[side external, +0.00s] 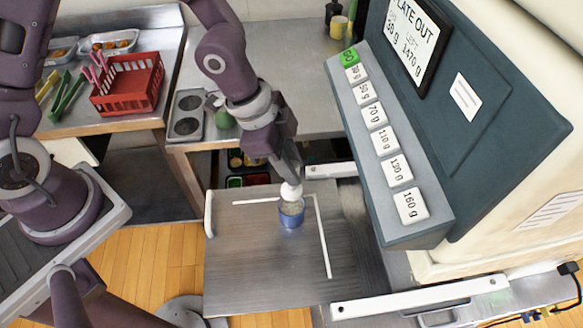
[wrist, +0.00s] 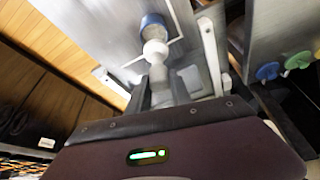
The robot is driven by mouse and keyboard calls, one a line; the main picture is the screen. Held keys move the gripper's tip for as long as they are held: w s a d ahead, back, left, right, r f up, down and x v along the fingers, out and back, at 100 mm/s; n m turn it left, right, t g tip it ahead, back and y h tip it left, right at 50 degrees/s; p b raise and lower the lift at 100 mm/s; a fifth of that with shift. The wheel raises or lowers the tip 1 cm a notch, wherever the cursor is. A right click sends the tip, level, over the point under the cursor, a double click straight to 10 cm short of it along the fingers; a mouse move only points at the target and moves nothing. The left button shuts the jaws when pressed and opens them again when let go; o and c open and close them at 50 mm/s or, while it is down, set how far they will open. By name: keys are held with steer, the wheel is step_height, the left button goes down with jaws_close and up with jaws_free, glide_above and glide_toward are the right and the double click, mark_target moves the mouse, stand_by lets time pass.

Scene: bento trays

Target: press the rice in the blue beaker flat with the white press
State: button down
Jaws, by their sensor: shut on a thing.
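My gripper (side external: 290,178) points down over the grey metal tray and is shut on the white press (side external: 291,191). In the wrist view the press (wrist: 155,50) runs out from between my fingers (wrist: 161,82) toward the beaker. The blue beaker (side external: 291,218) stands upright on the tray directly below the press, and it shows at the top of the wrist view (wrist: 150,20). The press's lower end is at the beaker's mouth; I cannot tell whether it touches the rice. Pale content shows in the beaker, partly hidden by the press.
The metal tray (side external: 250,275) has white strips around the beaker and is otherwise clear. A machine with a row of weight buttons (side external: 390,170) stands close on the right. A red basket (side external: 128,84) and tongs (side external: 68,100) lie on the left counter.

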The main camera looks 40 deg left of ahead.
steer(key=shift+r, duration=0.1)
steer(key=shift+r, duration=1.95)
